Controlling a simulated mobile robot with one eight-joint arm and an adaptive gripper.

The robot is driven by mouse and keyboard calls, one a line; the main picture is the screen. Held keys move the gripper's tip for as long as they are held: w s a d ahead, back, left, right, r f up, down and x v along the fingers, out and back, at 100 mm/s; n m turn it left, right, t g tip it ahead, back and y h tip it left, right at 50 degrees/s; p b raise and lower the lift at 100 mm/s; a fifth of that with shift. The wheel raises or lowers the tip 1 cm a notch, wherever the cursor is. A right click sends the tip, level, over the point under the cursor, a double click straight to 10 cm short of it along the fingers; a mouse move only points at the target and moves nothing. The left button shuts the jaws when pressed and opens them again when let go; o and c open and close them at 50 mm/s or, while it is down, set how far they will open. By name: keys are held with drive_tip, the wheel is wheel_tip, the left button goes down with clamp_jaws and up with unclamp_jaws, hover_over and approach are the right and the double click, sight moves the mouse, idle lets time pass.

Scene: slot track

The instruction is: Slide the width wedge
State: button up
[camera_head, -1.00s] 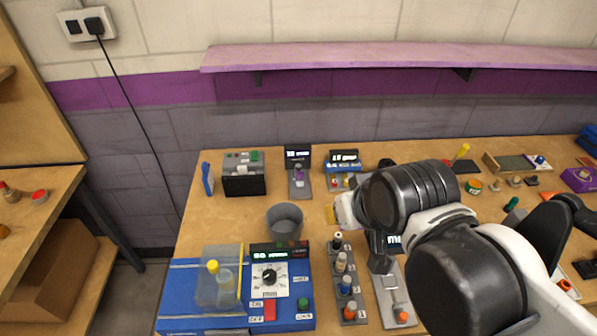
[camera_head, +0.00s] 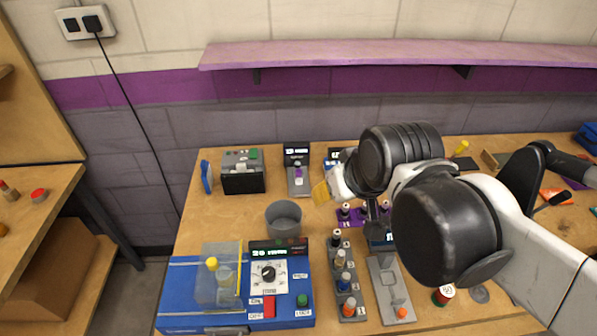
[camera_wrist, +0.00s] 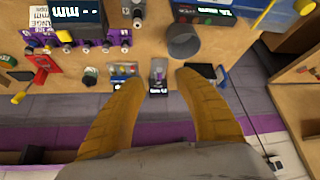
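No part is readably labelled as the width wedge. A small grey stand (camera_head: 298,180) with a dark lit display carries a purple-and-white piece (camera_head: 299,173), which may be it; I cannot tell. This stand also shows in the wrist view (camera_wrist: 158,76), straight beyond my fingers. My gripper (camera_wrist: 158,78) has two yellow fingers spread well apart with nothing between them. In the head view, the yellow fingertips (camera_head: 321,192) are above the bench, right of and nearer than the grey stand.
A grey cup (camera_head: 284,219) stands left of my gripper. A blue machine (camera_head: 180,305) with a dial is front left. A dark box (camera_head: 243,174) stands back left. A rack of knobs (camera_head: 344,284) and purple parts (camera_head: 350,216) are below my wrist. A shelf (camera_head: 390,56) runs along the wall.

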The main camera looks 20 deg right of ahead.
drive_tip(key=w+n+g, duration=0.1)
drive_tip(key=w+n, duration=0.1)
drive_tip(key=w, duration=0.8)
drive_tip(key=n+g+y, duration=0.2)
drive_tip(key=n, duration=0.2)
approach(299, 170)
drive_tip(key=b+x, duration=0.4)
drive_tip(key=x, duration=0.6)
drive_tip(key=shift+a, duration=0.1)
clamp_jaws()
